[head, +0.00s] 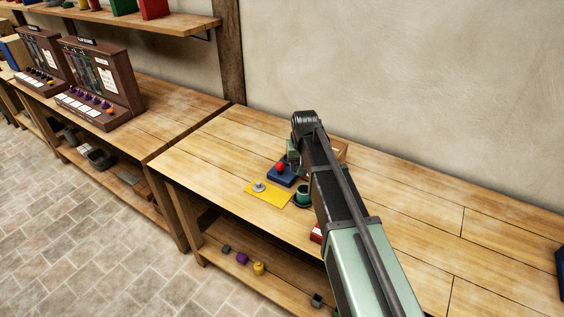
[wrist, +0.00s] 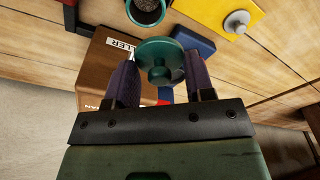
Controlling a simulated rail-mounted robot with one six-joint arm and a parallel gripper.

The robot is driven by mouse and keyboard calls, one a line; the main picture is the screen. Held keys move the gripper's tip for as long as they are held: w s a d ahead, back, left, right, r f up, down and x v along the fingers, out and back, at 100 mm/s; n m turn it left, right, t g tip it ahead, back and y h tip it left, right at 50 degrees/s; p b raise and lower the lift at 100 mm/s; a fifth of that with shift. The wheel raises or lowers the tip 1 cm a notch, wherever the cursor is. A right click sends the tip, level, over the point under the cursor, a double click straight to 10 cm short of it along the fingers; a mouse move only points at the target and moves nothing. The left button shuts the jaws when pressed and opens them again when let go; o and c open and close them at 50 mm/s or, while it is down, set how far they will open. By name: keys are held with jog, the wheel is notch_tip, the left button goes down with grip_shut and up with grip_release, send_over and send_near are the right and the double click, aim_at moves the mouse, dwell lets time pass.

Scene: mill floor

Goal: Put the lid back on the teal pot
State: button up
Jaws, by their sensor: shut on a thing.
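In the wrist view my gripper (wrist: 159,76) is shut on a teal lid (wrist: 158,48) with a round knob, held between the two dark fingers. The teal pot (wrist: 146,12) is open, with dark grainy contents, at the top of that view, just beyond the lid and apart from it in the picture. In the head view the teal pot (head: 303,196) stands on the bench beside my arm. My fingers and the held lid are hidden there behind the arm.
A grey knobbed lid (wrist: 237,22) lies on a yellow mat (head: 271,197) beside the pot. A blue block (head: 281,177) with a red ball (head: 280,167) stands close by. A brown lettered box (wrist: 112,75) is under my gripper. The bench's right side is mostly clear.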

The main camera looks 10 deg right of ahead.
jog(key=shift+s+d+f, duration=0.3)
jog(key=shift+d+f, duration=0.4)
jog(key=shift+f, duration=0.2)
jog(key=shift+d+r, duration=0.1)
notch_tip(320, 180, down, 6)
jog(key=b, duration=0.6)
jog(key=shift+f+b, duration=0.25)
jog(key=shift+b, duration=0.1)
dwell(0.5)
jog(key=o, duration=1.4)
notch_tip(320, 180, up, 7)
jog(key=p, duration=0.7)
jog(key=shift+r, duration=0.1)
jog(key=shift+c, duration=0.6)
grip_shut()
